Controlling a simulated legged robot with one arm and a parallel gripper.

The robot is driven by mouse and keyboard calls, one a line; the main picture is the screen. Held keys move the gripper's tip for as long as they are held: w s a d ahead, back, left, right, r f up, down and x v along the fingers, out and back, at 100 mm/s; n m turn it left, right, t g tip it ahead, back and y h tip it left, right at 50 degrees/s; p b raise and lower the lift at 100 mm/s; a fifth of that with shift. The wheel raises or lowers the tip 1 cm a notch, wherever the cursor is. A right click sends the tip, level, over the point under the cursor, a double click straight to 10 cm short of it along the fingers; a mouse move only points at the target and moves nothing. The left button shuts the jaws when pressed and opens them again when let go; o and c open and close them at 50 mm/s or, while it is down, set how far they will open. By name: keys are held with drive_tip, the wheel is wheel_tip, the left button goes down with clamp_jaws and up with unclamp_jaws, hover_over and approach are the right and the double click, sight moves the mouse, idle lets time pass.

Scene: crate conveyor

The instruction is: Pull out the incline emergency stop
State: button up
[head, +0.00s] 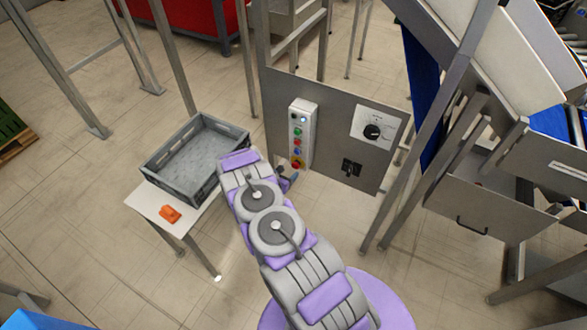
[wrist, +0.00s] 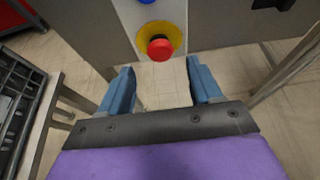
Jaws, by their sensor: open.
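The emergency stop is a red mushroom button (wrist: 161,49) on a yellow round base at the bottom of a light control box. In the head view it is the lowest item (head: 297,164) on the box (head: 302,130), below a column of coloured buttons. My gripper (wrist: 160,88) is open, with its two blue fingers apart and only floor visible between them. In the wrist view the red button lies just beyond the fingertips, roughly centred between them, and no contact is visible. In the head view my arm's end is close to the box's lower end, and my fingers are partly hidden.
A grey crate (head: 168,152) and an orange object (head: 170,214) are on a small white table (head: 145,203) to the left. Metal posts stand right of the panel.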

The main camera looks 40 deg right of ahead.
sight(294, 166)
drive_tip(key=shift+b+x, duration=0.55)
drive_tip(key=shift+x, duration=2.6)
drive_tip(key=shift+r, duration=0.1)
clamp_jaws()
